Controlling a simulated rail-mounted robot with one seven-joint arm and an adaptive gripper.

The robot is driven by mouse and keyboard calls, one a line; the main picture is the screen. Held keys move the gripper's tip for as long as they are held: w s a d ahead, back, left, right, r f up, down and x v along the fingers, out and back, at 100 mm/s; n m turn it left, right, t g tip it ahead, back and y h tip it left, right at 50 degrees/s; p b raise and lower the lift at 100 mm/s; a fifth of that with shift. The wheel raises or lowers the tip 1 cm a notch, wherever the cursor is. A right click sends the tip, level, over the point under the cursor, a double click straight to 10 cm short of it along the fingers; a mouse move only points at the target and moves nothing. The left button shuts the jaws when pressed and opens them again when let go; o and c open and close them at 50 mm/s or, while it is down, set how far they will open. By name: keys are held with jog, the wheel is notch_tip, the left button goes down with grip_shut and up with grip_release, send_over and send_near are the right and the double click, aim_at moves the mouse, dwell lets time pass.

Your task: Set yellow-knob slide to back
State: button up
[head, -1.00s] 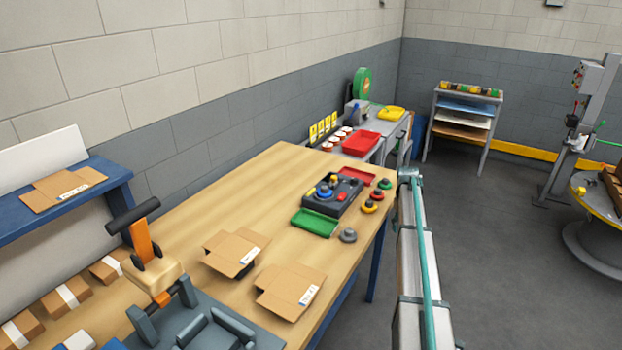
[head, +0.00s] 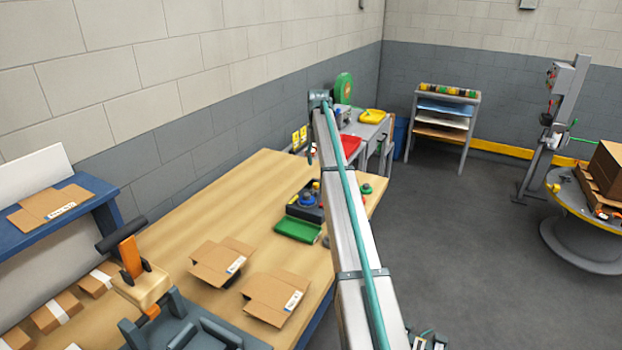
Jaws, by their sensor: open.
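I cannot pick out a slide with a yellow knob in the head view. My gripper (head: 428,342) shows only in part at the bottom edge, right of my arm, with its dark fingertips apart and nothing seen between them. It is over the grey floor side, away from the workbench (head: 235,200). A grey fixture (head: 195,335) with an orange lever (head: 131,255) and black handle stands at the bench's near left, cut off by the frame. My arm hides part of the bench's right side.
Two open cartons (head: 222,262) (head: 275,295) lie on the bench. A green tray (head: 298,230) and a dark box with a blue knob (head: 308,199) sit further back, partly behind my arm. A round table (head: 585,215) holding cardboard stands at the right. The floor between is clear.

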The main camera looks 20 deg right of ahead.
aim_at(316, 183)
jog(key=f+p, duration=0.1)
jog(key=f, duration=0.2)
jog(key=f+p, duration=0.1)
jog(key=f, duration=0.3)
jog(key=f+p, duration=0.1)
jog(key=f, duration=0.2)
jog(key=shift+w+a+f, duration=0.1)
jog(key=shift+a+f, duration=0.1)
jog(key=shift+a, duration=0.1)
grip_shut()
